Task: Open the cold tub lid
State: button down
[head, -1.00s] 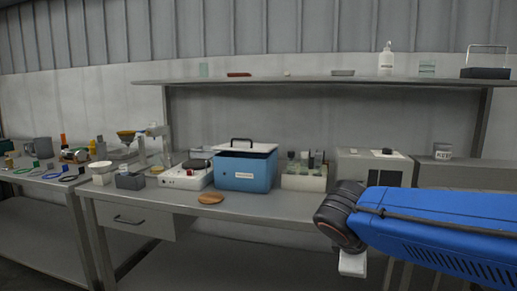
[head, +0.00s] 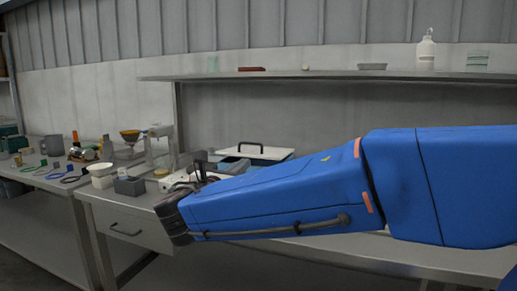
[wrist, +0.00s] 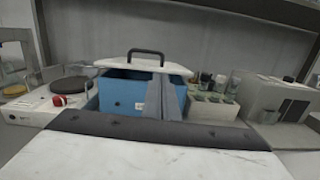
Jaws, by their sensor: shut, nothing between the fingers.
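The cold tub (wrist: 115,95) is a blue box in the middle of the wrist view. Its white lid (wrist: 110,64) lies across the top, with a dark arched handle (wrist: 146,52). In the head view the lid (head: 275,153) and handle show above my blue arm, which hides most of the tub. My gripper (wrist: 161,95) shows as grey fingers, shut and empty, in front of the tub's right part in the wrist view. I cannot tell if they touch it. The fingers are not visible in the head view.
A hotplate device (wrist: 40,105) with a red knob stands left of the tub. A rack of bottles (wrist: 212,106) and a grey box (wrist: 275,95) stand to its right. A shelf (head: 330,76) runs above the bench. A drawer (head: 125,226) is below at left.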

jog(key=a+x, duration=0.1)
jog(key=x, duration=0.9)
jog(key=shift+w+r, duration=0.25)
jog(key=shift+w, duration=0.15)
jog(key=shift+a+r, duration=0.1)
